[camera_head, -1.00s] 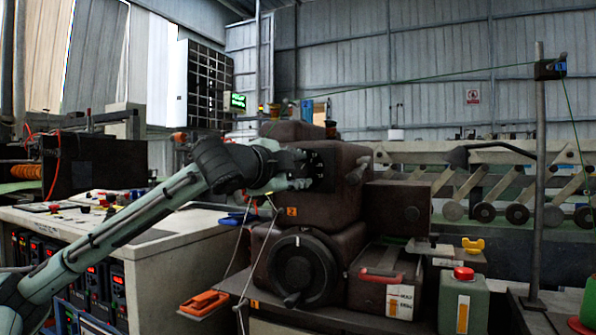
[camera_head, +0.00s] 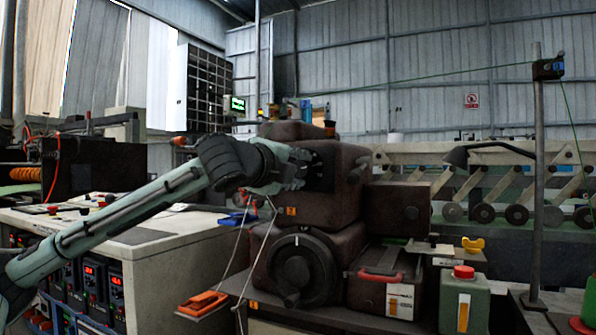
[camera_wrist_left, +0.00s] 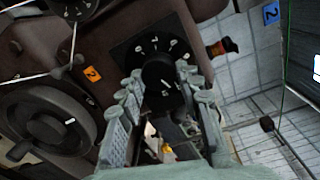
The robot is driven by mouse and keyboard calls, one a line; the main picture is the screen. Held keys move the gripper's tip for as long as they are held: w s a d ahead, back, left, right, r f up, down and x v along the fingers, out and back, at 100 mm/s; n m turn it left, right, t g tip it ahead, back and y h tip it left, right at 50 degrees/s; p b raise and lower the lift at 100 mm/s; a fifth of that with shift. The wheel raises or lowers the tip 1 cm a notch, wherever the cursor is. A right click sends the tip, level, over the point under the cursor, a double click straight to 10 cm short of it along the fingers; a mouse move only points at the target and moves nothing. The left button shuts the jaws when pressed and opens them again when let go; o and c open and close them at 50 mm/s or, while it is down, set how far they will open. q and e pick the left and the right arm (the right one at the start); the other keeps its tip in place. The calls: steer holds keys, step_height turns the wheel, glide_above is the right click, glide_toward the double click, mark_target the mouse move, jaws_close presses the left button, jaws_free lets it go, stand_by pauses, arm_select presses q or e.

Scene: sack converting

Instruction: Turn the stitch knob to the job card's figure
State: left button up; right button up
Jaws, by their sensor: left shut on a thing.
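The stitch knob (camera_wrist_left: 158,74) is a dark round knob with a white pointer mark, on a black dial plate (camera_wrist_left: 143,48) with white figures. In the head view, the dial plate (camera_head: 324,166) shows on the brown machine head, partly hidden by my gripper. My left gripper (camera_head: 302,170) reaches it from the left and is shut on the knob. In the left wrist view, the fingers (camera_wrist_left: 163,92) stand on both sides of the knob. The lower figures are hidden, and the pointer's exact figure is unclear. I cannot make out the job card. My right gripper is out of view.
A black handwheel (camera_head: 303,270) sits below the knob.

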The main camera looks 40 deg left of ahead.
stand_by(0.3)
arm_select(q)
steer(key=o, duration=1.2)
steer(key=shift+c, duration=0.2)
steer(key=v, duration=1.2)
